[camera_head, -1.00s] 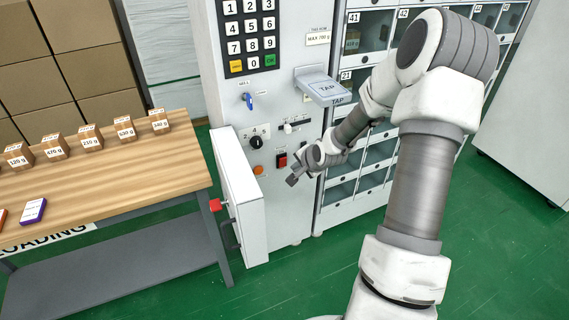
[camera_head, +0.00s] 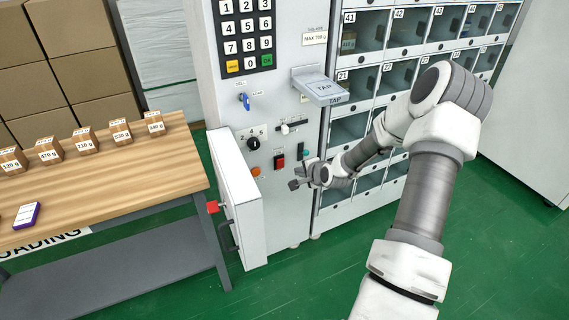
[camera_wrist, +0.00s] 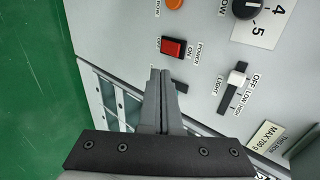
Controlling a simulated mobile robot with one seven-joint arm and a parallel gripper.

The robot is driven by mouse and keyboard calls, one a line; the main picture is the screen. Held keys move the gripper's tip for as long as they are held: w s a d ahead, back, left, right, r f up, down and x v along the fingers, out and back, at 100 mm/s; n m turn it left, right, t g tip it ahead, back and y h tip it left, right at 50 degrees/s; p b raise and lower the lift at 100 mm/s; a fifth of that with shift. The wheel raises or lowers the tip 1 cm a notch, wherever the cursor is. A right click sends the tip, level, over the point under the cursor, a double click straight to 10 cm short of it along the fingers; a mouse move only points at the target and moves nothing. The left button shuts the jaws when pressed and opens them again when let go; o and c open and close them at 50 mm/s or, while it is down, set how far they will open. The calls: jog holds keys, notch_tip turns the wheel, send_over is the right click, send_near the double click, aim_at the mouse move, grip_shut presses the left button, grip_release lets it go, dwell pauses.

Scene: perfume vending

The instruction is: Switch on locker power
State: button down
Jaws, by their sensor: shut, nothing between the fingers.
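The red power switch (camera_head: 279,161) sits on the lower part of the grey control panel (camera_head: 222,100). In the wrist view the red switch (camera_wrist: 173,47) shows close up, with the labels POWER and ON beside it. My gripper (camera_head: 294,184) is shut and empty, in front of the panel and a little below and to the right of the switch in the head view. In the wrist view its closed fingertips (camera_wrist: 160,72) lie just below the switch in the picture. I cannot tell any contact. The locker compartments (camera_head: 357,90) are right of the panel.
Near the switch are an orange button (camera_head: 256,172), a black dial (camera_head: 253,143) and a white light slider (camera_wrist: 237,78). A TAP shelf (camera_head: 321,88) juts out above. An open panel door (camera_head: 237,200) stands left, beside a wooden table (camera_head: 110,186) with small boxes.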

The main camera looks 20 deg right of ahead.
aim_at(281, 162)
jog(key=shift+w+r+b+x, duration=0.25)
jog(key=shift+w+r+x, duration=0.1)
jog(key=shift+x, duration=1.55)
jog(key=shift+w+r+b+x, duration=0.2)
jog(key=shift+r+b+x, duration=0.15)
jog(key=shift+x, duration=1.6)
jog(key=shift+w+r+b+x, duration=0.2)
jog(key=shift+w+r+x, duration=0.15)
jog(key=shift+x, duration=1.55)
jog(key=shift+s+r, duration=0.1)
jog(key=shift+r, duration=0.1)
